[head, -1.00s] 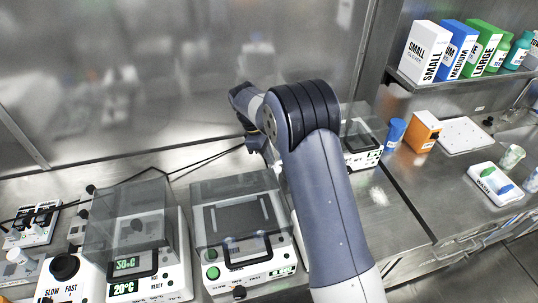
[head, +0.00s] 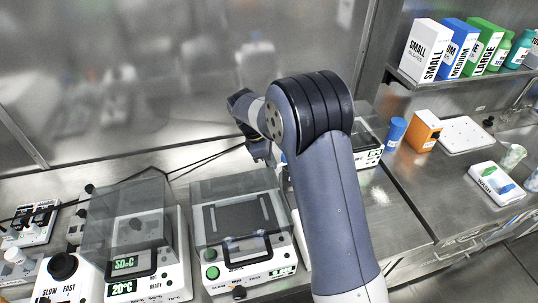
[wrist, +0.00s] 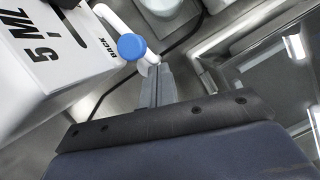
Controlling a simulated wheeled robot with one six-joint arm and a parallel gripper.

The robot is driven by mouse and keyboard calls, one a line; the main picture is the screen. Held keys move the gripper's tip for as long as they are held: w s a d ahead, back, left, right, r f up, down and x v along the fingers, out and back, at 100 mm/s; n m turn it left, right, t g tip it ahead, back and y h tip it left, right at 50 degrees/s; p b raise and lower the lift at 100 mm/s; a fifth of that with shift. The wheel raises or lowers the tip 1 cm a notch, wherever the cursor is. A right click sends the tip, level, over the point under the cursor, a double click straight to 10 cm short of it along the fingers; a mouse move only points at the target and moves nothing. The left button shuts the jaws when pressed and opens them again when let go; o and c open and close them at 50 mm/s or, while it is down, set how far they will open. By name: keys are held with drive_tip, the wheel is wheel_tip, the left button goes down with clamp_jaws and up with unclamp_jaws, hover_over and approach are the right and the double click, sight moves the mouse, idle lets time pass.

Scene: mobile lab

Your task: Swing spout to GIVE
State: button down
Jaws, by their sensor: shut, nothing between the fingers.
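In the wrist view a white spout (wrist: 120,25) with a round blue cap (wrist: 131,46) comes out beside a white box-like body (wrist: 45,60) lettered "5 ML" and "BACK". The spout's white tip (wrist: 150,58) lies just beyond my fingertips. My gripper (wrist: 158,72) is shut and empty. Its fingertips are close to the spout tip; I cannot tell whether they touch. No GIVE mark shows. In the head view my arm hides the fingers and most of the space around them.
A clear-lidded device (head: 240,220) stands left of my arm, and a heater with a clear cover (head: 140,240) is beside it. A black cable (head: 185,170) runs behind them. An orange box (head: 424,130) and blue bottle (head: 395,133) stand to the right. Some bench between is bare.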

drive_tip(key=shift+s+d+n+t, duration=0.25)
drive_tip(key=shift+s+d+n, duration=0.1)
drive_tip(key=shift+s+n, duration=0.4)
drive_tip(key=shift+s+d+n+t, duration=0.3)
drive_tip(key=shift+s+n, duration=0.25)
drive_tip(key=shift+n, duration=0.3)
drive_tip(key=shift+w, duration=0.15)
drive_tip(key=shift+w+a, duration=0.1)
drive_tip(key=shift+w, duration=0.5)
drive_tip(key=shift+r, duration=0.15)
drive_tip(key=v, duration=1)
drive_tip(key=shift+a+r+b, duration=0.35)
drive_tip(key=shift+b, duration=0.05)
